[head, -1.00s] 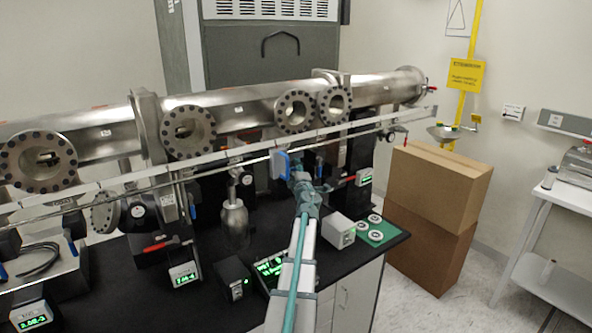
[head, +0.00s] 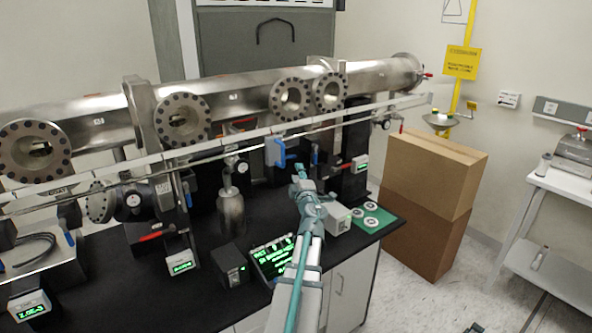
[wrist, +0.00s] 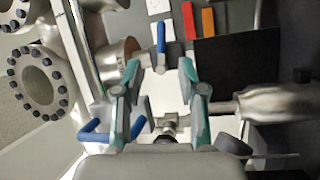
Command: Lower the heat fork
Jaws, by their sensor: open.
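My gripper (head: 302,172) is in front of the long steel tube, near its right half, above the black bench. In the wrist view my gripper (wrist: 159,80) is open, with teal fingers apart and nothing clearly held between them. A bent blue handle (head: 281,150) hangs under the tube just left of my gripper. The wrist view shows a bent blue handle (wrist: 108,134) by the left finger and an upright blue lever (wrist: 161,38) beyond the fingertips. I cannot tell which part is the heat fork.
The steel tube (head: 235,98) with bolted flanges runs across the bench (head: 120,262). A thin rail (head: 225,143) crosses in front of it. Small green-lit displays (head: 272,258) and a green mat (head: 388,211) lie below. Cardboard boxes (head: 432,180) stand on the right.

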